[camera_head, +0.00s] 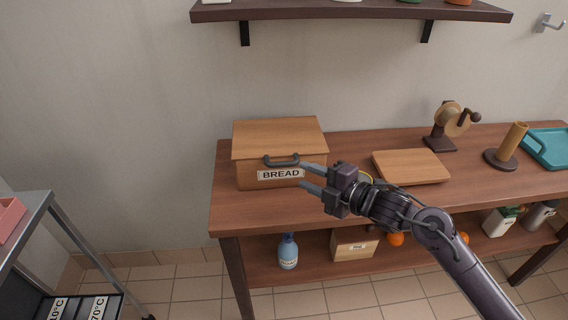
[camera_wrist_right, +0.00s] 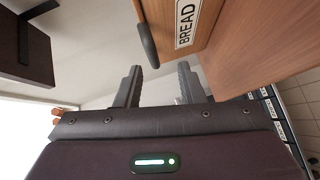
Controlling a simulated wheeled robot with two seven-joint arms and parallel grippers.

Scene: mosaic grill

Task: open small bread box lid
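The bread box (camera_head: 246,176) is a wooden box with a "BREAD" label and stands at the left end of the wooden table. Its lid (camera_head: 280,135) is shut and has a dark handle (camera_head: 282,161) at the front edge. My right gripper (camera_head: 306,177) is open, its fingers pointing left at the box's front right corner. In the right wrist view, the two fingers (camera_wrist_right: 160,86) are apart with nothing between them, and the handle (camera_wrist_right: 148,44) lies beyond the left fingertip. The box with its label also shows there (camera_wrist_right: 170,12). My left gripper is not in view.
A cutting board (camera_head: 410,167), a dispenser with a crank (camera_head: 450,122), an upright roll holder (camera_head: 508,146) and a teal tray (camera_head: 548,148) stand to the right. A wall shelf (camera_head: 350,13) hangs above. A metal cart (camera_head: 30,215) stands at the left. A blue bottle (camera_head: 288,252) is on the lower shelf.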

